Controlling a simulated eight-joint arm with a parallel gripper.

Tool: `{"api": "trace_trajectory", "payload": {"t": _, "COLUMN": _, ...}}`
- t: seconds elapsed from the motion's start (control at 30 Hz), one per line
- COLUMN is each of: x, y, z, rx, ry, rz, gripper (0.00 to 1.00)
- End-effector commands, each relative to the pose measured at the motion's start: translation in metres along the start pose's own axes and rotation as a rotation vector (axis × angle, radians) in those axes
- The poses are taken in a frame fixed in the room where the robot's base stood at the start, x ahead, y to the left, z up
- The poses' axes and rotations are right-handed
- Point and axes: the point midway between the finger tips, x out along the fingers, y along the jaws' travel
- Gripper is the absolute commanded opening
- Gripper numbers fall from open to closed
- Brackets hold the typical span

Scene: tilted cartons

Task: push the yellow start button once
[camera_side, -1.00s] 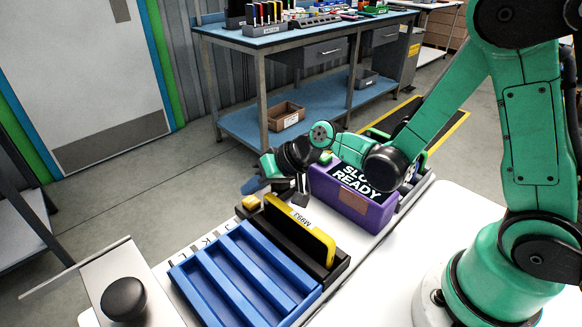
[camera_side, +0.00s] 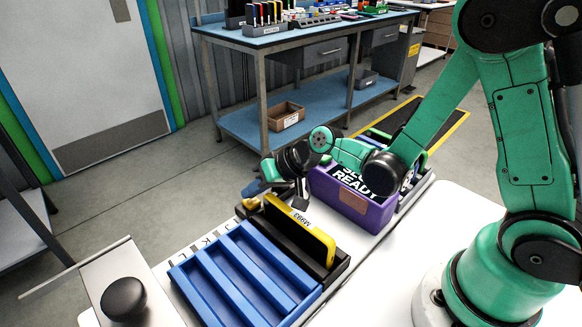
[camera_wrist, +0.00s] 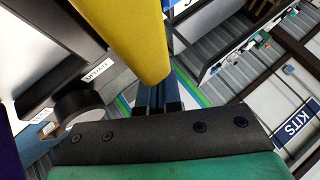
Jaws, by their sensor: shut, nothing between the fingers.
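A small yellow block-like part (camera_side: 250,204), which looks like the start button, sits at the far left end of the black holder in the side view. My gripper (camera_side: 301,200) is shut and empty, pointing down to its right, close above the far end of a yellow carton (camera_side: 318,240) marked M993. The button and fingertips look apart. In the wrist view, the shut fingers (camera_wrist: 158,95) show below a large yellow surface (camera_wrist: 128,32), probably the carton. I cannot make out the button there.
The carton leans in a black holder (camera_side: 338,272) beside a blue slotted tray (camera_side: 222,292). A purple SLOT READY box (camera_side: 352,204) stands right of my gripper. A black knob (camera_side: 124,298) is at front left. A blue piece (camera_side: 254,188) lies behind the button.

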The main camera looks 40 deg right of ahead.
Motion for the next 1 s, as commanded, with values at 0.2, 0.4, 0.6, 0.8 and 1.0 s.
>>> {"api": "trace_trajectory", "payload": {"t": 0.2, "x": 0.0015, "y": 0.001, "z": 0.0009, "rx": 0.0, "ry": 0.0, "rz": 0.0, "gripper": 0.0}}
{"api": "trace_trajectory", "payload": {"t": 0.4, "x": 0.0033, "y": 0.0023, "z": 0.0019, "rx": 0.0, "ry": 0.0, "rz": 0.0, "gripper": 0.0}}
{"api": "trace_trajectory", "payload": {"t": 0.6, "x": 0.0049, "y": 0.0034, "z": 0.0033, "rx": 0.0, "ry": -0.001, "rz": 0.0, "gripper": 0.0}}
{"api": "trace_trajectory", "payload": {"t": 0.8, "x": 0.0069, "y": 0.0049, "z": 0.0044, "rx": -0.002, "ry": -0.001, "rz": 0.001, "gripper": 0.0}}
{"api": "trace_trajectory", "payload": {"t": 1.0, "x": 0.0073, "y": 0.0054, "z": 0.0047, "rx": -0.008, "ry": -0.001, "rz": 0.004, "gripper": 0.0}}
